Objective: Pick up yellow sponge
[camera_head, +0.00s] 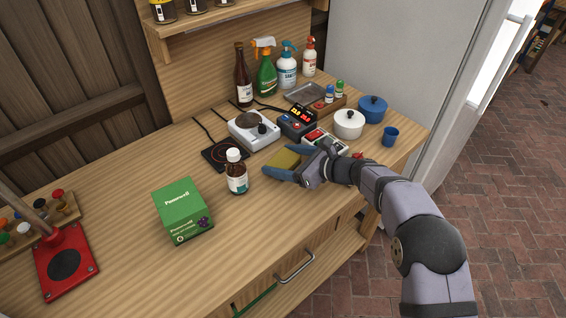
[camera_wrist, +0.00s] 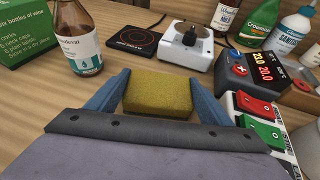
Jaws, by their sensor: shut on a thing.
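The yellow sponge (camera_wrist: 158,94) is a small block between the two blue fingers of my gripper (camera_wrist: 157,92) in the wrist view. The gripper is shut on it, one finger at each side. In the head view the sponge (camera_head: 284,160) shows partly behind my gripper (camera_head: 288,170), low over the wooden counter near its front. I cannot tell whether the sponge touches the counter. Its near side is hidden by the gripper.
A brown bottle with a white cap (camera_head: 236,173) and a green box (camera_head: 183,211) stand left of the gripper. A black hot plate (camera_head: 227,153), a white burner (camera_head: 253,131), a digital controller (camera_head: 297,123) and a red-and-green switch box (camera_wrist: 259,118) stand close behind and right.

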